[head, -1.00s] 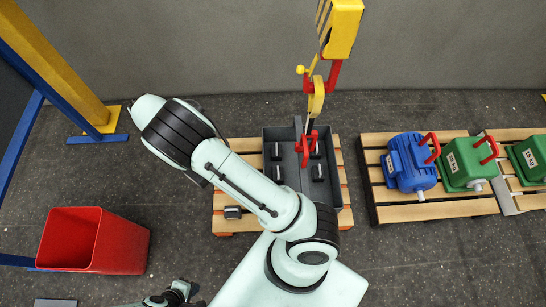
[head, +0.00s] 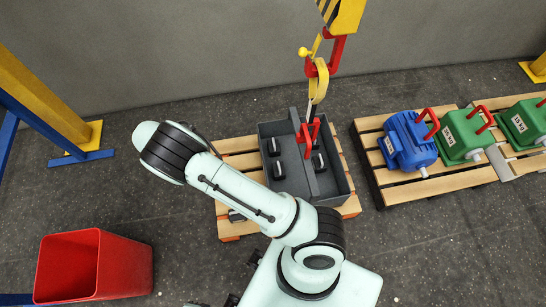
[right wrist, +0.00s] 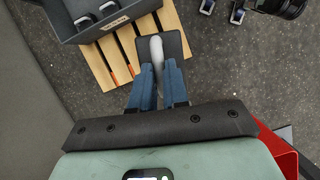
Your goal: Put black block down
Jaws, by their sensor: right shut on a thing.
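My right gripper (right wrist: 157,85) has blue fingers shut on the pale curved handle of a black block (right wrist: 177,46), shown in the right wrist view. The block overlaps the front left corner of the wooden pallet (right wrist: 116,62); contact with it cannot be told. In the head view the block (head: 237,215) peeks out under my right forearm, which hides the right gripper.
A grey tray (head: 335,187) holding several black blocks stands on the pallet, with a red and yellow hook (head: 318,85) above it. A red bin (head: 125,268) stands at the left. Blue and green motors (head: 409,141) stand on pallets at the right.

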